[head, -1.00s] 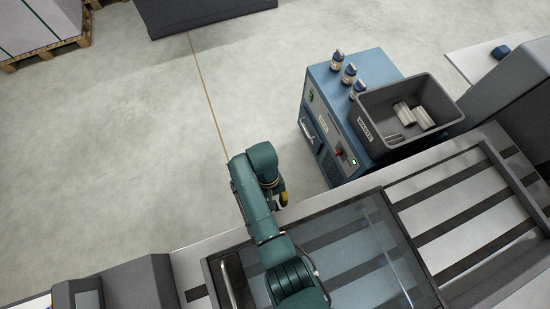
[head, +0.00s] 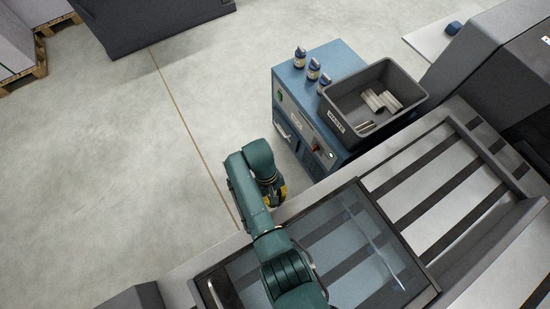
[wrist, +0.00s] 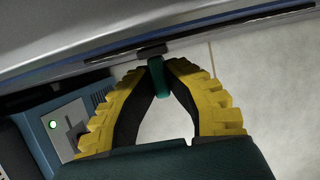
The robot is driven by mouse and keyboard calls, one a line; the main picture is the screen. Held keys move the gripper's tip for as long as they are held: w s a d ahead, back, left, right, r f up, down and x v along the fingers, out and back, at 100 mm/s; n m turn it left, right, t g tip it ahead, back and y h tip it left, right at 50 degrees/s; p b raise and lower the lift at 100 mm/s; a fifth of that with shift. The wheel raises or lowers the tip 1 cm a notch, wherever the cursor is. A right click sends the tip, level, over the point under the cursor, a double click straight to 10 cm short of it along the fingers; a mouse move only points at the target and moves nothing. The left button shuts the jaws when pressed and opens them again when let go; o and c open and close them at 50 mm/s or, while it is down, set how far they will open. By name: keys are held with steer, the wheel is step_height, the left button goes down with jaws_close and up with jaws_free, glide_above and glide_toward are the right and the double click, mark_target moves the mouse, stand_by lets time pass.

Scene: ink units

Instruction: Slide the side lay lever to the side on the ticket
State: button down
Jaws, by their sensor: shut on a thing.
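The side lay lever (wrist: 158,79) shows in the wrist view as a small green tab under a dark block (wrist: 151,50) on a dark rail along the machine's edge. My gripper (wrist: 159,66) has its two yellow fingers closed on this tab, with their tips meeting around it. In the head view my gripper (head: 274,196) is a small yellow patch beside the machine's near-cabinet edge, below my green arm. The lever is hidden there. I cannot make out the ticket or any scale marks in either view.
A blue cabinet (head: 287,105) stands close by, with several bottles (head: 313,70) and a grey bin (head: 350,110) holding metal cylinders on top. The machine has a glass cover (head: 340,245) beside my arm. The floor (head: 130,160) to the left is open.

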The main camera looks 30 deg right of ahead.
steer(key=shift+f, duration=0.15)
steer(key=c, duration=1.1)
jaws_free()
steer(key=shift+d, duration=0.25)
steer(key=shift+a, duration=0.1)
steer(key=v, duration=1.2)
steer(key=shift+a, duration=0.1)
